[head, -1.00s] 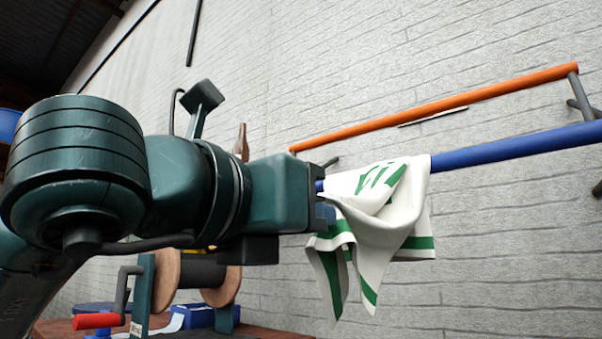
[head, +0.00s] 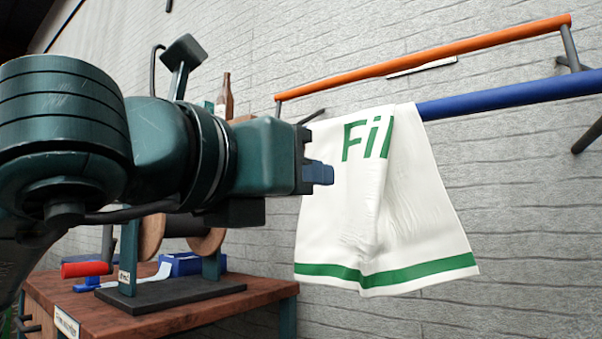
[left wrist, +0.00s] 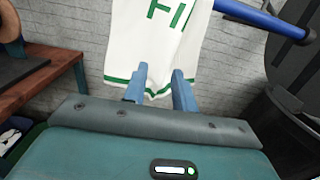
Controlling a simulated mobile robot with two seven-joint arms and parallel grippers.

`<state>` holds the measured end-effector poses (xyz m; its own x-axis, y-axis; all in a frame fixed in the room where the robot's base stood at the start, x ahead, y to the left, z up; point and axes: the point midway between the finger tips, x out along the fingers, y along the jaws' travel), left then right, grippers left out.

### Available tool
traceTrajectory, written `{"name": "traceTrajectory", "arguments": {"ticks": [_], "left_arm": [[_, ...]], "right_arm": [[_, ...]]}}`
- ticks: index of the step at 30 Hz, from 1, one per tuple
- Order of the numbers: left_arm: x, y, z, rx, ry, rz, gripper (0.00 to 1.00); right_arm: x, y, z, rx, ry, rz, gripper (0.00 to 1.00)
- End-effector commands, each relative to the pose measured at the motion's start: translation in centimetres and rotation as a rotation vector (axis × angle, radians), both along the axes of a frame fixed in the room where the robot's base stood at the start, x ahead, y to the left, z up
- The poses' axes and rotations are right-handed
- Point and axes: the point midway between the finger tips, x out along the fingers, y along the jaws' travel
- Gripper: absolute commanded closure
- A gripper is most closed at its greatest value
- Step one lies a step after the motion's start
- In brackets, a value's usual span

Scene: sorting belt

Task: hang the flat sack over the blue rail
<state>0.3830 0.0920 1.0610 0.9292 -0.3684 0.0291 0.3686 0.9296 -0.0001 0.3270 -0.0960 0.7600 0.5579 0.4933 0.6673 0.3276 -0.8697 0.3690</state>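The flat sack (head: 415,215), white with green lettering and a green hem band, hangs over the blue rail (head: 510,95) near the rail's left part. Its front hangs down with a soft fold in the middle; its back side is hidden. My left gripper (head: 322,173) is beside the sack's left edge in the head view. In the left wrist view, its two blue fingers (left wrist: 161,78) stand apart with nothing gripped, and the sack (left wrist: 155,45) hangs beyond them. The blue rail also shows there (left wrist: 260,20). My right gripper is not in view.
An orange rail (head: 430,55) runs behind and above the blue one, near the brick wall. A dark round container (left wrist: 290,110) stands right in the wrist view.

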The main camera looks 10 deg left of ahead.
Motion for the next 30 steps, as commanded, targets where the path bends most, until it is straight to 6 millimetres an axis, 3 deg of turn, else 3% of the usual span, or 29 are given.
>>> {"name": "traceTrajectory", "arguments": {"ticks": [2,11,17,28,30], "left_arm": [[-0.01,0.00,0.01,0.000,0.000,0.000,0.71],[-0.01,0.00,0.01,0.000,0.000,0.000,0.46],[0.00,-0.01,0.01,0.000,0.000,0.000,0.44],[0.00,-0.01,0.01,0.000,0.000,0.000,0.13],[0.00,-0.01,0.00,0.000,0.000,0.000,0.13]], "right_arm": [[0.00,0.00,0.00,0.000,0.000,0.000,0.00],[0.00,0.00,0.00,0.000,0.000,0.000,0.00],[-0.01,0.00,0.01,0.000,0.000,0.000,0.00],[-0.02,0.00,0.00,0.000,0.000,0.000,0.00],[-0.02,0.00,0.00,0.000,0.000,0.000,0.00]]}}
